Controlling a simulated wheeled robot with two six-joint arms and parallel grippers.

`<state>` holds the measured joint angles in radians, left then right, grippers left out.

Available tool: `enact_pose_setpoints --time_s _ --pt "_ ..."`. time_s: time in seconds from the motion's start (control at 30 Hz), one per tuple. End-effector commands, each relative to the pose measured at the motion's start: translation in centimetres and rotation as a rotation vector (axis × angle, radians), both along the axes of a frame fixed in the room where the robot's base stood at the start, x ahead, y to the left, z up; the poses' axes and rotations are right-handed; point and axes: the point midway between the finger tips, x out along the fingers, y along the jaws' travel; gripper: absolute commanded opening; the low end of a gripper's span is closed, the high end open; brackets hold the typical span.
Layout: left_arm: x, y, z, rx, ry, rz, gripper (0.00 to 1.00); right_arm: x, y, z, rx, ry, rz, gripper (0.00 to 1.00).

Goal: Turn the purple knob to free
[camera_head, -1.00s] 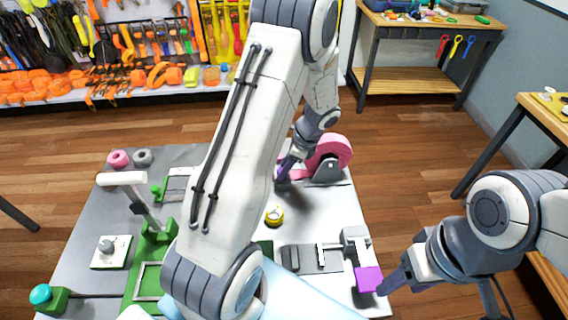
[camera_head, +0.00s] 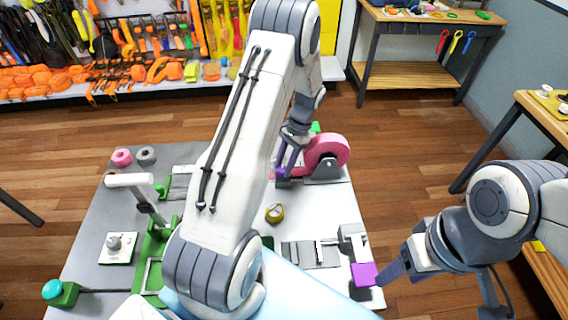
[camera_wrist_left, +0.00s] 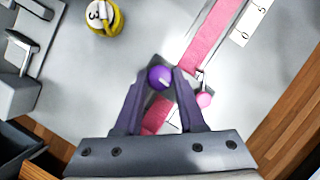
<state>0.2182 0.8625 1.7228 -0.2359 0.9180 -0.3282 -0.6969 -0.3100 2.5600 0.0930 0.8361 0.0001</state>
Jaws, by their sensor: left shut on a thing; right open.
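The purple knob (camera_wrist_left: 160,77) is small and round with a pale mark. In the left wrist view it sits between the two fingertips of my left gripper (camera_wrist_left: 158,80), which is shut on it. In the head view this gripper (camera_head: 284,165) is beside the large pink strap reel (camera_head: 327,151), and my arm hides part of the table there. The pink strap (camera_wrist_left: 205,45) runs across the grey surface. My right gripper (camera_head: 402,270) is open at the table's right edge. One of its fingers is close beside a purple block (camera_head: 364,275); contact is unclear.
A yellow round item (camera_head: 275,213) lies on the grey table near the middle. A green frame (camera_head: 151,275) and a white-handled lever (camera_head: 130,180) stand at left, with a teal-topped knob (camera_head: 53,289) at the front left. Grey clamps (camera_head: 326,252) sit at right.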

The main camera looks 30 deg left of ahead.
Motion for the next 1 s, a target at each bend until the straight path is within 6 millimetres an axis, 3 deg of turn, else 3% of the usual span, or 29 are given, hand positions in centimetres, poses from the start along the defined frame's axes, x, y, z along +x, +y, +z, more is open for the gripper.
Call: enact_pose_setpoints --time_s 0.33,0.87,0.9,0.97,1.0 --pt "0.11 0.12 0.07 0.000 -0.003 0.140 0.00 0.00 0.00 0.24 0.000 0.000 0.000 0.59" --pt "0.09 0.12 0.05 0.000 -0.002 0.166 0.00 0.00 0.00 0.26 0.000 0.000 0.000 0.59" --pt "0.09 0.12 0.05 0.000 -0.002 0.166 0.43 0.00 0.00 0.26 0.000 0.000 0.000 0.59" --pt "0.08 0.12 0.06 0.000 -0.002 0.166 0.66 0.00 0.00 0.26 0.000 0.000 0.000 0.59" --pt "0.08 0.12 0.05 0.000 -0.002 0.166 0.69 0.00 0.00 0.25 0.000 0.000 0.000 0.59"
